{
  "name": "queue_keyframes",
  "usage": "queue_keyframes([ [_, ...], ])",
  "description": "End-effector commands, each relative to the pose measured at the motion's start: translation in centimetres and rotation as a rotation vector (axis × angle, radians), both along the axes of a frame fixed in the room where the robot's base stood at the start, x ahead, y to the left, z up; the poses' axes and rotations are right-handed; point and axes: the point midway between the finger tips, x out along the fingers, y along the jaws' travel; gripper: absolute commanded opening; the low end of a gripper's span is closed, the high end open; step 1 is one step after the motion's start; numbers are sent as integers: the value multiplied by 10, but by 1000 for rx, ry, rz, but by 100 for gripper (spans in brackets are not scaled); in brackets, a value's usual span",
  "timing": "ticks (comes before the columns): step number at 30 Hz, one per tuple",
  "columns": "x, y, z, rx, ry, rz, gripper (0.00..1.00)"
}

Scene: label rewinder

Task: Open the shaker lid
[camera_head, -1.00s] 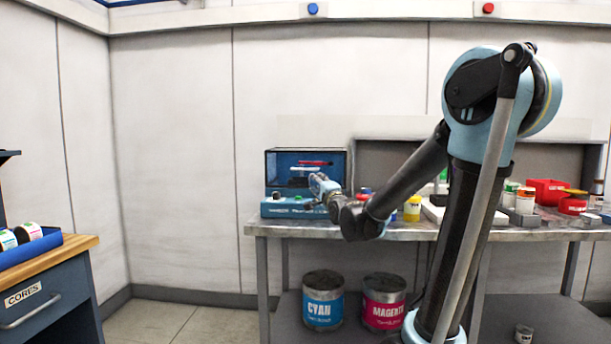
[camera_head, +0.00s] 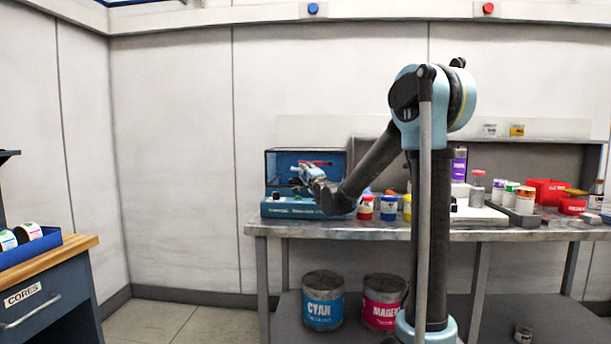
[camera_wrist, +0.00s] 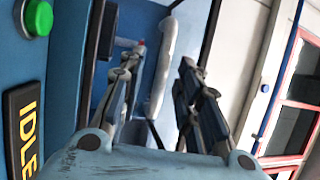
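The shaker is a blue machine with a dark-framed, see-through lid (camera_head: 284,158) at the left end of the bench. A red bar shows at the lid (camera_head: 318,163). My gripper (camera_head: 298,170) is in front of the lid and hides part of it. In the wrist view, which is turned sideways, my gripper (camera_wrist: 158,60) is open, with its two fingers well apart. A pale bar, apparently the lid handle (camera_wrist: 166,65), lies beyond and between the fingers. I cannot tell whether it touches them. The lid looks closed.
The shaker's green button (camera_wrist: 38,18) and "IDLE" display (camera_wrist: 24,125) are beside the fingers in the wrist view. Red, blue and yellow jars (camera_head: 388,207) stand on the bench right of the shaker. Cyan (camera_head: 323,308) and magenta (camera_head: 381,312) cans stand below. The floor at left is clear.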

Motion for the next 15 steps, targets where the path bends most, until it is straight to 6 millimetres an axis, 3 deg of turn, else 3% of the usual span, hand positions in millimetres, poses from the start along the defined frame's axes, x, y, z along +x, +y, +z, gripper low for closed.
queue_keyframes([
  [14,11,4,2,0,0,0,31],
  [15,11,4,2,0,0,0,25],
])
